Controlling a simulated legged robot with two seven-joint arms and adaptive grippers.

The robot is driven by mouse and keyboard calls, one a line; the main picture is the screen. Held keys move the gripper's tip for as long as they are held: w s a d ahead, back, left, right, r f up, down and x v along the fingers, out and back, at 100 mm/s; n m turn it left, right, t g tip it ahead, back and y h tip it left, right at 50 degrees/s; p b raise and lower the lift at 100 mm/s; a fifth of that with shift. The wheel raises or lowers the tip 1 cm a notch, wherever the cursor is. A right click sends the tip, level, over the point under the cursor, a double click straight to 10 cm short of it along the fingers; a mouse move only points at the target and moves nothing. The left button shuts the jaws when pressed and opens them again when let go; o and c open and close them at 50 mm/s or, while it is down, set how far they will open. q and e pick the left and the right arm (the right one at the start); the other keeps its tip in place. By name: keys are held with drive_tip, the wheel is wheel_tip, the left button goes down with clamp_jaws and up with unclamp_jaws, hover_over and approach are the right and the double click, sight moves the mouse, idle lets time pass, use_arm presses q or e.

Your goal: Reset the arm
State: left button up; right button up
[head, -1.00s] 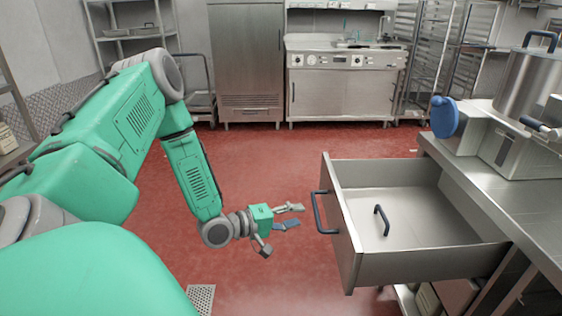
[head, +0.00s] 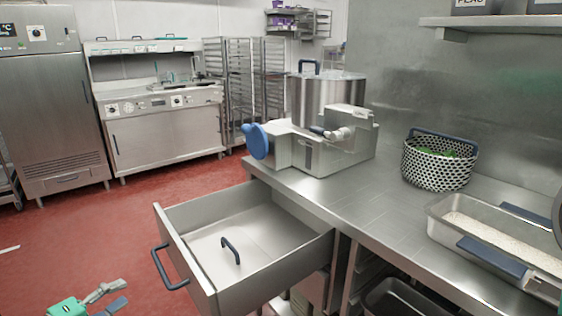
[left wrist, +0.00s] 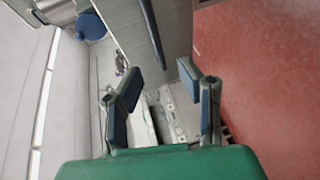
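My left gripper (head: 113,296) shows at the bottom left of the head view, over the red floor and left of the open drawer (head: 275,273). Its fingers are spread and nothing is between them. In the left wrist view the same gripper (left wrist: 163,88) is open, with both blue-padded fingers apart. The drawer's blue handle (head: 163,268) is to the right of the gripper and apart from it. The rest of the left arm is out of the head view. My right gripper is not in view.
A mixing kettle (head: 327,100) stands on the steel counter (head: 350,203). A perforated basket (head: 437,170) with green contents and a steel tray (head: 440,215) of pale grains are to its right. A cabinet (head: 52,110) and racks stand behind. The red floor (head: 120,215) is clear at left.

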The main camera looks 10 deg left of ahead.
use_arm(q)
drive_tip(key=s+d+f+m+g+y, duration=0.1)
drive_tip(key=s+d+f+m+g, duration=0.3)
drive_tip(key=d+f+m+g, duration=0.55)
drive_tip(key=s+d+f+m+g+y, duration=0.1)
drive_tip(key=s+d, duration=0.3)
drive_tip(key=s, duration=0.4)
drive_tip(key=s+d+f+m+g+y, duration=0.2)
drive_tip(key=s+d+f+m+g, duration=0.2)
drive_tip(key=s, duration=0.4)
drive_tip(key=shift+d+f, duration=0.3)
drive_tip(key=shift+d, duration=0.05)
drive_tip(key=shift+w, duration=0.2)
drive_tip(key=shift+s, duration=0.1)
